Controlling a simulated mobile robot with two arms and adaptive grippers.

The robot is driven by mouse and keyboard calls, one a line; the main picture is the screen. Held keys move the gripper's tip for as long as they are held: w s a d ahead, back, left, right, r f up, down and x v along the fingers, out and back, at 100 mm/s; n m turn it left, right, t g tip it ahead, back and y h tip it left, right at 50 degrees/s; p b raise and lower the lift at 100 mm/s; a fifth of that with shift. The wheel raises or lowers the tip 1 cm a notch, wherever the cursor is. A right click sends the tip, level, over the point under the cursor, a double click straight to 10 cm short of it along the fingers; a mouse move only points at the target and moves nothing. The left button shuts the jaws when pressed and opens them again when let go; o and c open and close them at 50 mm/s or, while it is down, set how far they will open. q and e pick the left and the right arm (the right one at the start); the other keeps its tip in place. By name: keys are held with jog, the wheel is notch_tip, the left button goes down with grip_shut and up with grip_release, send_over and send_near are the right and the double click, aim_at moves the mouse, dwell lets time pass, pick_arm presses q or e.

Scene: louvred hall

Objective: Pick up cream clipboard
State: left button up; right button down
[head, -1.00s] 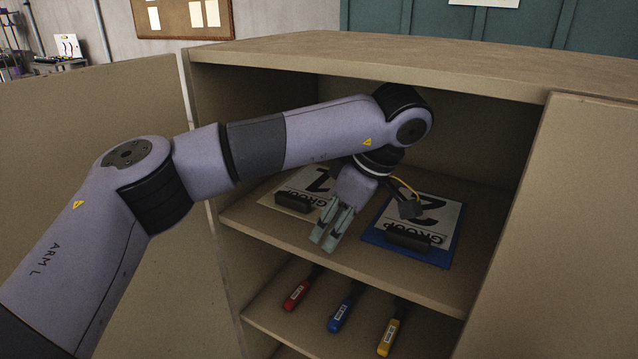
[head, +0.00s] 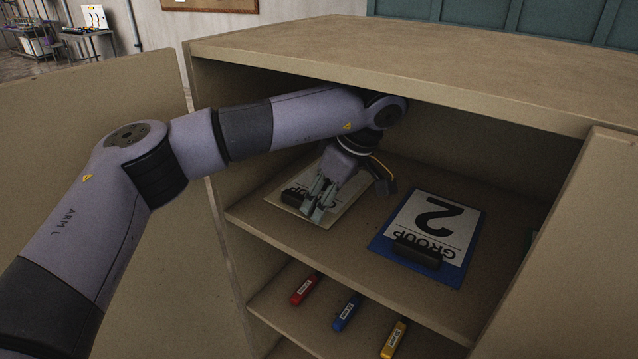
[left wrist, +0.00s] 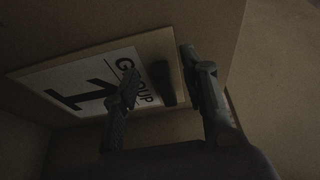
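The cream clipboard (head: 343,209) lies flat on the upper shelf, at the left, its dark clip (head: 292,197) toward the shelf front. My left gripper (head: 312,212) is over it, hiding much of its sheet. In the left wrist view the clipboard (left wrist: 165,45) shows a white sheet reading "GROUP 1". The gripper's fingers (left wrist: 159,62) are spread there, with the clip seen between them. They are open and hold nothing. I cannot tell whether they touch the board. My right gripper is not in view.
A blue clipboard (head: 380,247) marked "GROUP 2" lies to the right on the same shelf (head: 345,262). Red (head: 304,289), blue (head: 347,312) and yellow (head: 393,338) handled items lie on the shelf below. The cabinet top (head: 420,55) is close above my arm; open doors flank it.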

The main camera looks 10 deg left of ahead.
aim_at(300, 197)
pick_arm(q)
jog(key=shift+w+a, duration=0.2)
jog(key=shift+a, duration=0.05)
jog(key=a+p, duration=0.1)
jog(key=a, duration=0.1)
jog(key=w+a+p, duration=0.1)
jog(key=a+p, duration=0.1)
jog(key=shift+w+a+f, duration=0.1)
jog(key=shift+a+f, duration=0.05)
jog(key=shift+a+f+p, duration=0.15)
jog(key=shift+f+p, duration=0.1)
jog(key=shift+p, duration=0.15)
jog(key=shift+w+f, duration=0.1)
jog(key=shift+f, duration=0.05)
jog(key=shift+d, duration=0.2)
jog(key=shift+c, duration=0.5)
jog(key=shift+a, duration=0.1)
jog(key=c, duration=0.5)
grip_shut()
